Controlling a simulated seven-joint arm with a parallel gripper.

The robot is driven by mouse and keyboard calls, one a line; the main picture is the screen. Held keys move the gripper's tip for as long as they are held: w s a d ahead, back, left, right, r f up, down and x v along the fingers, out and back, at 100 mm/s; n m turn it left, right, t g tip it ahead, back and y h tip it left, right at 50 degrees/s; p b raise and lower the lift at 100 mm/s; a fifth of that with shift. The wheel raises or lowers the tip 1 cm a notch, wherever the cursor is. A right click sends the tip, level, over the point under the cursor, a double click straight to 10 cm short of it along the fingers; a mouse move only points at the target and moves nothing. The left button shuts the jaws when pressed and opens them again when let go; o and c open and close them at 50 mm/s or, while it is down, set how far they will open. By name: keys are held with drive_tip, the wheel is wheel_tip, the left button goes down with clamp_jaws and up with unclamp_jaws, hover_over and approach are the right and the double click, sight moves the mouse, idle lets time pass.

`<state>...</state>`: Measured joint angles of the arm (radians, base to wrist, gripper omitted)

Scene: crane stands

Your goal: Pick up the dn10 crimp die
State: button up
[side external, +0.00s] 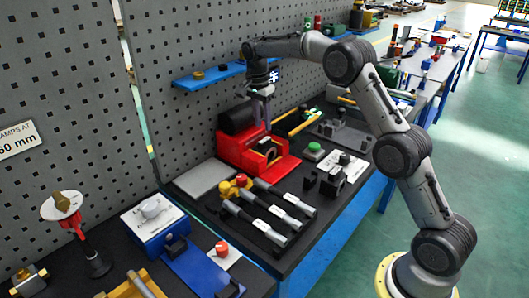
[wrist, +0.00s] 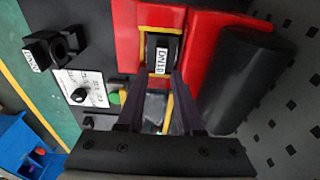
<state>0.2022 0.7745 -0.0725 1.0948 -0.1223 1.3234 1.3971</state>
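The DN10 crimp die is a dark block with a white "DN10" label (wrist: 162,58), seated in a yellow-edged opening of the red press (wrist: 205,45) in the wrist view. In the side view the die (side external: 265,148) sits in the red press (side external: 232,150) on the bench, its details too small to read. My gripper (side external: 267,127) points down just above the die there. In the wrist view my gripper (wrist: 157,76) is open, one finger on either side of the label's line. Nothing is held between the fingers.
A black cylinder (wrist: 245,80) lies along the press. A black block with a round opening (wrist: 66,45) and a white control panel (wrist: 82,88) stand beside it. The pegboard (side external: 185,120) and blue shelf (side external: 205,76) are close behind.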

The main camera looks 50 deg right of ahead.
sight(264, 140)
drive_tip(key=shift+w+d+f, duration=0.1)
drive_tip(key=shift+d+f, duration=0.15)
drive_tip(key=shift+f, duration=1.55)
drive_tip(key=shift+d+f, duration=0.2)
drive_tip(key=shift+f, duration=1.55)
clamp_jaws()
drive_tip(key=shift+r, duration=0.1)
drive_tip(key=shift+r, duration=0.1)
